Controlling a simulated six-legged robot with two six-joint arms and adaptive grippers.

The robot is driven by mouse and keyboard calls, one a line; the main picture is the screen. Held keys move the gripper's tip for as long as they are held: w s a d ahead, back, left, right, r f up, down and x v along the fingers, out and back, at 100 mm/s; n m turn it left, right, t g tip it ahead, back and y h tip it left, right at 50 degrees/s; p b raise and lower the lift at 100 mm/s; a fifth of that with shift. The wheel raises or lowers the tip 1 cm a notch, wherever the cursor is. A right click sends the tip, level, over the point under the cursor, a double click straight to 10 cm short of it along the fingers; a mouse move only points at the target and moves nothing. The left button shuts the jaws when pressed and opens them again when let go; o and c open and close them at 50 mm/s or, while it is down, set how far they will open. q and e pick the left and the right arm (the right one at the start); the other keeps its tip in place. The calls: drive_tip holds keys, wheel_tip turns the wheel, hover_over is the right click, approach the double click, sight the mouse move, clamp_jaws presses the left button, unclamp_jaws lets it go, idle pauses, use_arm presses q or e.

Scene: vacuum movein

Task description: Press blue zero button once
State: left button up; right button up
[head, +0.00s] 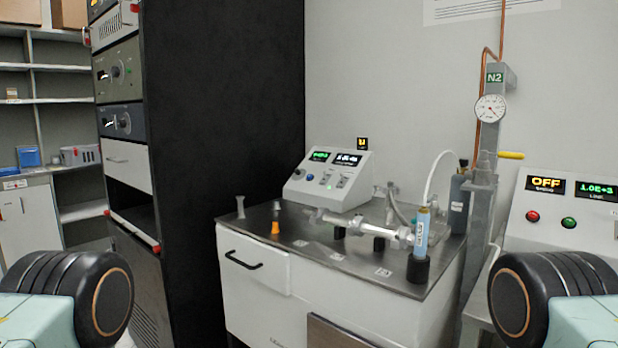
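A white sloped console (328,190) stands at the back of the metal-topped bench in the middle of the view. It has two lit displays and a row of small controls below them. A small blue button (310,177) seems to be in that row, but the labels are too small to read. Neither of my grippers is in view. Only black rounded parts of my own body show at the lower left and lower right, well apart from the console.
The bench (300,239) carries metal piping (355,226) and a blue cylinder (421,232) in front of the console. A tall black rack (220,130) stands to its left. Another console (565,215) with red and green buttons is at the right, beside the N2 post (488,130).

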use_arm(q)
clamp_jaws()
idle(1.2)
